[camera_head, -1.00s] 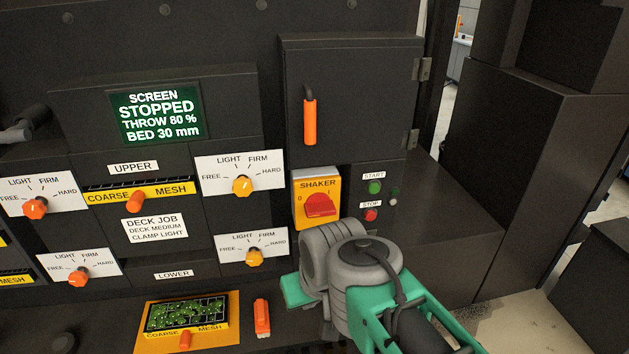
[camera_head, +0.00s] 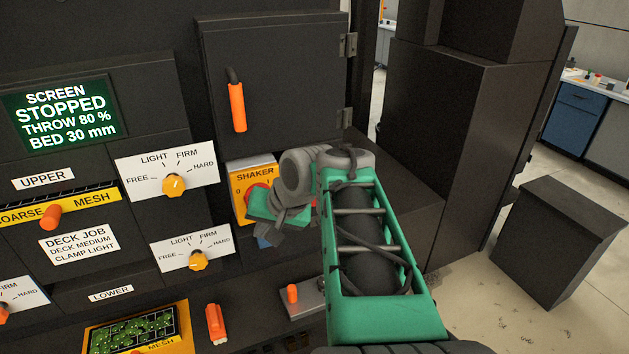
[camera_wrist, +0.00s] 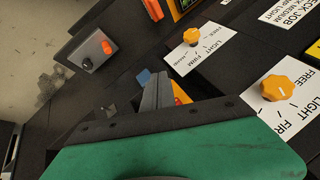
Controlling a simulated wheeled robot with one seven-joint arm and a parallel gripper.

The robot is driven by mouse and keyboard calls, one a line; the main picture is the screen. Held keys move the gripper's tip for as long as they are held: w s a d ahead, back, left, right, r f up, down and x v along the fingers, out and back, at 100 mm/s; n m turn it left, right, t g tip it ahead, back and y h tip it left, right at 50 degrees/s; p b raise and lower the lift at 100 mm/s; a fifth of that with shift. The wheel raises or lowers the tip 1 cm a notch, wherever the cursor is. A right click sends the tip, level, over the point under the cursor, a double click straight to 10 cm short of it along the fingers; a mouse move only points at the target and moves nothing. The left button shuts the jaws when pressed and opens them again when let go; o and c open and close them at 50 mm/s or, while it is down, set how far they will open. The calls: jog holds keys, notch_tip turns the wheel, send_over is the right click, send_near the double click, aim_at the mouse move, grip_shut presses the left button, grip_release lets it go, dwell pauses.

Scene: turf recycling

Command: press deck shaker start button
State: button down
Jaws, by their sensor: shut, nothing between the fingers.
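The green start button and red stop button are hidden behind my arm in the head view. The yellow shaker switch panel (camera_head: 238,207) shows partly, its red knob mostly covered by my green gripper body. The screen (camera_head: 60,113) reads STOPPED, throw 80 %, bed 30 mm. My gripper (camera_wrist: 148,84) is shut and empty in the wrist view, its grey fingers together in front of the dark machine. A sliver of yellow and orange shows beside the fingers. I cannot tell whether the fingertips touch anything.
A cabinet door with an orange handle (camera_head: 237,106) is above the shaker panel. White dial plates with yellow knobs (camera_head: 173,185) are at left. A small grey box with an orange knob (camera_head: 292,293) sits on the ledge below. A dark bin (camera_head: 556,242) stands on open floor at right.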

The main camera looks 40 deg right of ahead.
jog(key=s+d+r+m+t+b, duration=0.1)
jog(key=s+d+m, duration=0.1)
jog(key=d, duration=0.7)
jog(key=s+d+r+m+t+b, duration=0.1)
jog(key=s+d+m+t, duration=0.1)
jog(key=d+m, duration=0.3)
jog(key=s+d, duration=0.1)
jog(key=d, duration=0.2)
jog(key=shift+d, duration=0.35)
jog(key=w+d+p, duration=0.1)
jog(key=w+d, duration=0.1)
jog(key=w, duration=0.6)
jog(key=shift+w+d, duration=0.25)
jog(key=shift+w+r, duration=0.1)
dwell(0.4)
